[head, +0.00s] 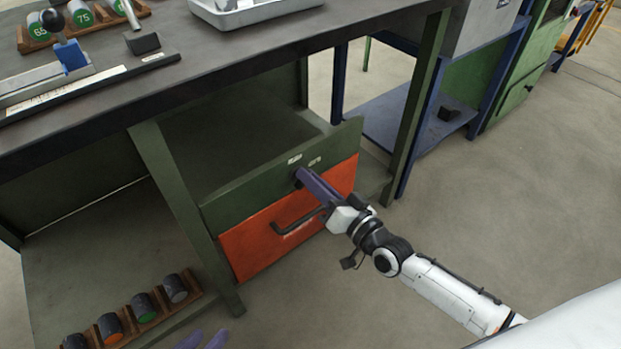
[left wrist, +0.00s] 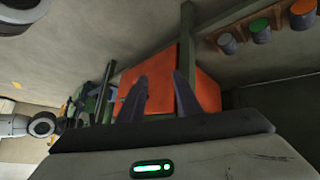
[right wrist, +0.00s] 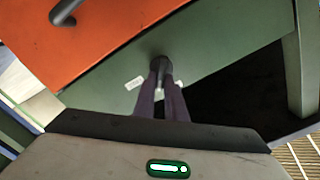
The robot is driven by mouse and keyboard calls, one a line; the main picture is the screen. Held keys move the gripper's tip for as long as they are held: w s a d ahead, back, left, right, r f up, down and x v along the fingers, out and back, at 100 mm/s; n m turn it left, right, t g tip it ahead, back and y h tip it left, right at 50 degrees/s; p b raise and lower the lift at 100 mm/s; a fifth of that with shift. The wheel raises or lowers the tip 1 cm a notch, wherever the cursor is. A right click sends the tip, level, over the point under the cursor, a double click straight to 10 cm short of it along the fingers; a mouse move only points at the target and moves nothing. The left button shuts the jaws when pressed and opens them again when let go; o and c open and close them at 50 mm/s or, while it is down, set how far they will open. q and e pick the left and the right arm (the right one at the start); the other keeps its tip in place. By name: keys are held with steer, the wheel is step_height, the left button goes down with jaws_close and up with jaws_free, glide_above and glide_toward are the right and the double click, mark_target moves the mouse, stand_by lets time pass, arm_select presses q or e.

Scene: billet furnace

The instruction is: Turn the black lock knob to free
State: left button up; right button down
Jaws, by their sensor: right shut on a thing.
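The black lock knob (right wrist: 161,66) is on the green front panel above the orange drawer, between the fingertips of my right gripper (right wrist: 161,78) in the right wrist view. My right gripper is shut on the knob. In the head view the purple fingers of this gripper (head: 300,174) cover most of the knob (head: 298,183). Small white labels (head: 294,159) sit on the panel just above it. My left gripper (head: 204,341) is open and empty at the bottom edge of the head view. Its spread fingers (left wrist: 162,82) also show in the left wrist view.
The orange drawer front (head: 262,240) with a black bar handle (head: 297,221) lies below the panel. A green table leg (head: 188,213) stands left of it. A rack of dark cylinders (head: 138,312) is on the lower shelf. The floor to the right is clear.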

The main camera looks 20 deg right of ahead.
arm_select(q)
steer(key=shift+w+d+h+b, duration=0.35)
steer(key=shift+d+b, duration=0.3)
steer(key=shift+b, duration=0.55)
arm_select(e)
steer(key=m, duration=0.6)
steer(key=f+m, duration=0.1)
steer(key=m, duration=0.3)
steer(key=shift+d, duration=0.25)
arm_select(q)
steer(key=shift+r, duration=0.1)
steer(key=shift+s+d, duration=0.1)
steer(key=shift+s, duration=0.15)
steer(key=shift+f, duration=0.2)
arm_select(e)
steer(key=c, duration=1.8)
jaws_free()
steer(key=shift+w, duration=0.1)
